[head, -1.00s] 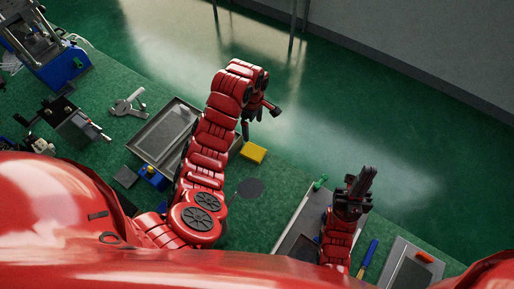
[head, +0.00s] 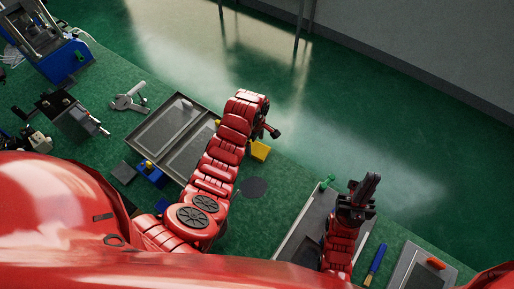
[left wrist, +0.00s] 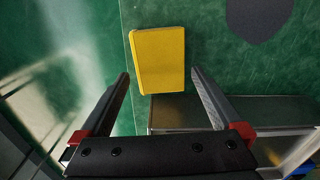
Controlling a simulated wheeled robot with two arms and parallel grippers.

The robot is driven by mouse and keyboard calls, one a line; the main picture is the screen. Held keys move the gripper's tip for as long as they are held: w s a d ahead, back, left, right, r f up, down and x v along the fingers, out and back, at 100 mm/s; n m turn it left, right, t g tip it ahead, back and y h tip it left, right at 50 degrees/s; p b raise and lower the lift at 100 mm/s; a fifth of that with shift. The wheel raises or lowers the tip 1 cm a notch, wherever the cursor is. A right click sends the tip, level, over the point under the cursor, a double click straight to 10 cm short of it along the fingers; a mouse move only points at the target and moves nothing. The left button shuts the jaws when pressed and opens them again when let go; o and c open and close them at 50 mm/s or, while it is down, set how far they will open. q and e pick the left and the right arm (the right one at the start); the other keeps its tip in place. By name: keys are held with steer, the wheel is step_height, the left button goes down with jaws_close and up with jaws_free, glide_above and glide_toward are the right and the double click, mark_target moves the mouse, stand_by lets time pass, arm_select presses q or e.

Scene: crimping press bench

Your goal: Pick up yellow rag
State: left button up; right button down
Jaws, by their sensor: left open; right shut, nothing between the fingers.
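The yellow rag (head: 260,151) is a flat yellow block lying on the green bench near its far edge, partly hidden by my left arm in the head view. My left gripper (head: 272,131) is just beyond and over it, with its fingers apart and nothing between them. In the left wrist view, the rag (left wrist: 160,60) lies ahead of the open left gripper (left wrist: 160,76), roughly centred between the two fingertips; no contact shows. My right gripper (head: 370,183) is shut and empty, over the right part of the bench.
A grey metal tray (head: 150,137) lies left of my left arm; its edge shows close to the rag in the wrist view. A dark round disc (head: 254,187) lies on the bench nearer me. A blue-handled tool (head: 376,258) and another tray (head: 303,222) are at right.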

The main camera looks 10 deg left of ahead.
arm_select(q)
steer(key=shift+f, duration=1.1)
steer(key=c, duration=1.2)
